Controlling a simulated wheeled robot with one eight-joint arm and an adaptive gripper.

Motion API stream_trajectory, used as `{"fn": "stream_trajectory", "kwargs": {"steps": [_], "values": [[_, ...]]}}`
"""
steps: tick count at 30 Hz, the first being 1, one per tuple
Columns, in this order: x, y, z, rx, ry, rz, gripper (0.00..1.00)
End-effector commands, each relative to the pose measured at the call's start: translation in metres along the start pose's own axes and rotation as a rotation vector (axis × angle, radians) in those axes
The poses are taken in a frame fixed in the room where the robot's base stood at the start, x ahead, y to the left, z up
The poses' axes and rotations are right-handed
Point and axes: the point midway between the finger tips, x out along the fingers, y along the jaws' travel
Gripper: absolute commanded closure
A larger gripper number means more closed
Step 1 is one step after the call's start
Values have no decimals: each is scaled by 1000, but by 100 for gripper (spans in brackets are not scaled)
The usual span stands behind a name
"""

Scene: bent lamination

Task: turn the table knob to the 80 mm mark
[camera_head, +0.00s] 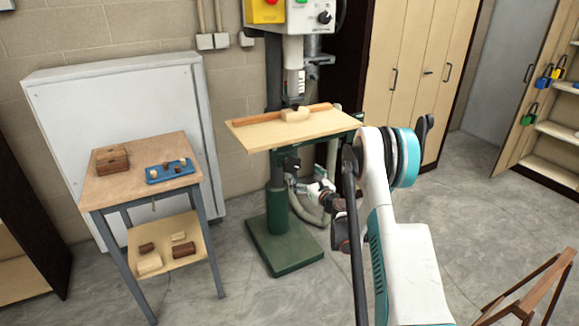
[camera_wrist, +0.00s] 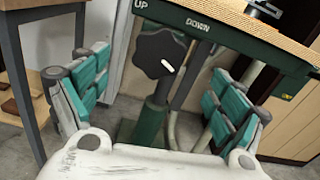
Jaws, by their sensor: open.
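The table knob (camera_wrist: 158,54) is a black lobed knob with a white pointer line, seen in the wrist view under the green table frame. Its pointer slants toward the lower right. The words UP and DOWN stand on the green frame (camera_wrist: 215,30) above it. My gripper (camera_wrist: 160,68) is open, with teal-padded fingers to the left and right of the knob and visible gaps on both sides. In the head view my gripper (camera_head: 305,187) is below the drill press table (camera_head: 250,136). No 80 mm mark is readable in either view.
A wooden block and a strip (camera_head: 325,107) lie on the press table. The green column and base (camera_head: 285,245) stand below it. A side table (camera_head: 110,187) with a blue tray is at left. Cabinets stand behind at right. Open floor lies in front.

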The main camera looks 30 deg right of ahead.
Motion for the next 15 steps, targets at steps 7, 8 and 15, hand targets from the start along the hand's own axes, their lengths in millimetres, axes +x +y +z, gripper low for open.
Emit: {"fn": "stream_trajectory", "kwargs": {"steps": [7,8,15], "values": [[51,2,-3,-2,0,2,11],[56,2,-3,-2,0,2,11],[91,1,-2,-3,1,1,11]]}}
